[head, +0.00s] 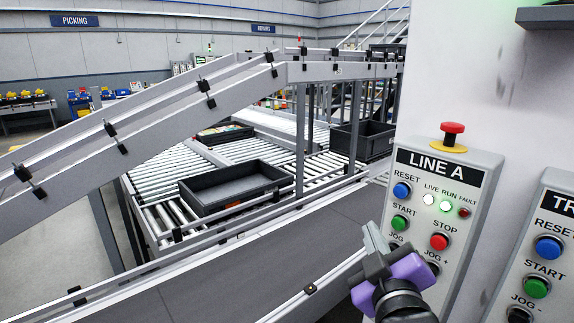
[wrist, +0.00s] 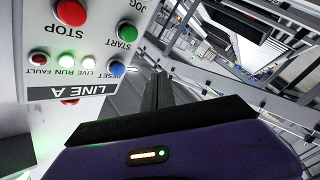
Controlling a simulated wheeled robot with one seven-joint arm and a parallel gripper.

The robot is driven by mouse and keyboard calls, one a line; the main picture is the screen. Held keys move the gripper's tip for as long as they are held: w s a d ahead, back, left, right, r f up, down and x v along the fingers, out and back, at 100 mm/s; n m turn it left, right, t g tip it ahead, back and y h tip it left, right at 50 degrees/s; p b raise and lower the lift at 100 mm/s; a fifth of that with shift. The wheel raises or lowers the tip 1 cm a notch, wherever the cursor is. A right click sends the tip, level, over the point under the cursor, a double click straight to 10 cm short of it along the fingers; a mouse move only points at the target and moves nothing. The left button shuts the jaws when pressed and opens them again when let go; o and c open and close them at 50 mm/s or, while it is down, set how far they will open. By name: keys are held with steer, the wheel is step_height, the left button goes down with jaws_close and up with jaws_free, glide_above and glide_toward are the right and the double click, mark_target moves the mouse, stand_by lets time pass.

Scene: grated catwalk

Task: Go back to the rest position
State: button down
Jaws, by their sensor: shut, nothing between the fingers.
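My gripper (head: 376,242), purple and grey, is in the lower right of the head view, in front of the LINE A control box (head: 441,215). Its fingers are shut with nothing between them. In the wrist view the shut fingers (wrist: 157,88) point away beside the box (wrist: 85,50), which appears upside down. In the head view the fingertips are left of the green START button (head: 399,222) and seem apart from it; the exact gap cannot be told. The gripper covers part of the JOG row. The LIVE and RUN lamps are lit white and green; the FAULT lamp is dark red.
A red mushroom button (head: 453,128) tops the box. A second control box (head: 548,250) stands at right. Conveyor rails (head: 150,115) run at left, with a dark tray (head: 235,186) on rollers and another dark tray (head: 362,140) behind. Open air lies left of my gripper.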

steer(key=s+f+m+g, duration=0.1)
steer(key=s+f, duration=0.6)
steer(key=s, duration=0.7)
steer(key=s+d+f+m+g+y+b, duration=0.1)
steer(key=s+f+m, duration=0.3)
steer(key=s+f, duration=0.4)
steer(key=s+d+f+m+g+y+b, duration=0.1)
steer(key=s+f, duration=0.7)
steer(key=s, duration=1.1)
steer(key=shift+s+f+m, duration=0.2)
steer(key=shift+s+m, duration=0.2)
steer(key=shift+m, duration=0.3)
